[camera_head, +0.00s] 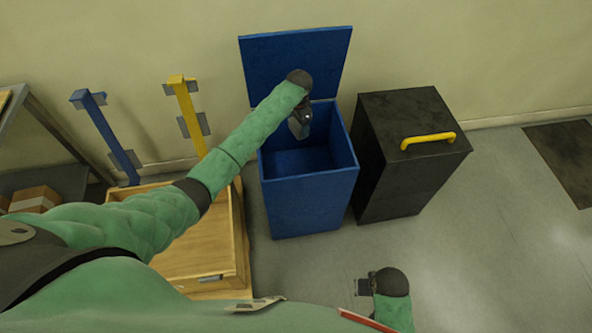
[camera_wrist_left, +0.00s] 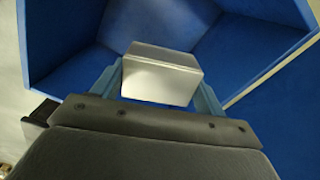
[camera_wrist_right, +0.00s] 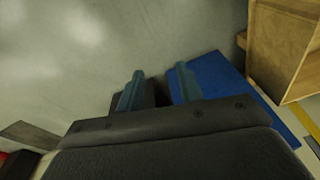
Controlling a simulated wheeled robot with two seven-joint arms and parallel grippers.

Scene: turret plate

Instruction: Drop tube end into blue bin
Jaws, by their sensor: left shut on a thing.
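The blue bin (camera_head: 308,210) stands by the wall with its lid (camera_head: 295,62) raised and its top open. My left gripper (camera_head: 300,128) is over the bin's opening. In the left wrist view it is shut on a pale grey, block-like piece, the tube end (camera_wrist_left: 162,76), held between its two fingers. The blue inner walls of the bin (camera_wrist_left: 245,50) show around and beyond the piece. The tube end is hard to make out in the head view. My right gripper (camera_head: 364,287) is low at the front; in its wrist view the fingers (camera_wrist_right: 158,88) are apart and empty.
A black bin (camera_head: 392,185) with a yellow handle (camera_head: 428,140) stands close to the right of the blue bin. A wooden crate (camera_head: 240,235) is to the left. Blue (camera_head: 110,140) and yellow (camera_head: 187,115) posts stand behind it.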

